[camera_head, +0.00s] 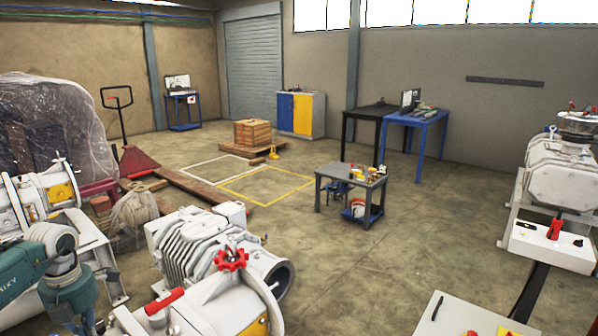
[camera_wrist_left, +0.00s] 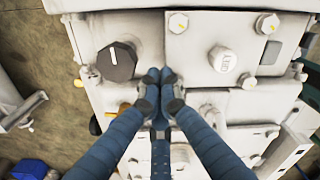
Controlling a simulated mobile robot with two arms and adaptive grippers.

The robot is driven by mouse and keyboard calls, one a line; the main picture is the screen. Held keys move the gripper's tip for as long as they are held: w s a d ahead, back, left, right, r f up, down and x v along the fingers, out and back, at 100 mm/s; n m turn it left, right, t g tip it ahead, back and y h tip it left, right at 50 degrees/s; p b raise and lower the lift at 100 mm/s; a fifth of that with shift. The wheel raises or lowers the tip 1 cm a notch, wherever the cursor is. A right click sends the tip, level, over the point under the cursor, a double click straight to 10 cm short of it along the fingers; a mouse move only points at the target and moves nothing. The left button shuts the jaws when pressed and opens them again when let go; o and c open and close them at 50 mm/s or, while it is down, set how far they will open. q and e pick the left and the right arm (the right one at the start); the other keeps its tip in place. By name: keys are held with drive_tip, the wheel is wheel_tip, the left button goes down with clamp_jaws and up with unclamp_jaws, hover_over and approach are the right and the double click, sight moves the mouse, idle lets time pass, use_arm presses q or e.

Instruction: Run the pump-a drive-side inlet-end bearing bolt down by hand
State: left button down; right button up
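In the left wrist view, a white machine housing (camera_wrist_left: 200,32) fills most of the picture. A large black hex head (camera_wrist_left: 117,60) with a white mark is at its upper left, and a white bolt head (camera_wrist_left: 222,60) with lettering is at its right. Smaller bolts show around them; I cannot tell which is the named bolt. My left gripper (camera_wrist_left: 160,75) has its blue fingertips together in front of the housing, between the two heads, with nothing visible between them. In the head view, my teal left arm is at the lower left. My right gripper is not in view.
In the head view, a white pump (camera_head: 185,245) with a red handwheel (camera_head: 231,259) stands in the foreground. Another white machine (camera_head: 560,170) stands at the right. A grey cart (camera_head: 340,171) stands mid-floor, with open floor around it.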

use_arm(q)
drive_tip(key=shift+f, duration=0.15)
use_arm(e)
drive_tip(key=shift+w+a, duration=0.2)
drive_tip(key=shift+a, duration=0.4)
use_arm(q)
drive_tip(key=shift+s, duration=0.2)
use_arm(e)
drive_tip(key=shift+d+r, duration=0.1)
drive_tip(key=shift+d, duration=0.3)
use_arm(q)
drive_tip(key=shift+s+d, duration=0.1)
drive_tip(key=shift+s, duration=0.05)
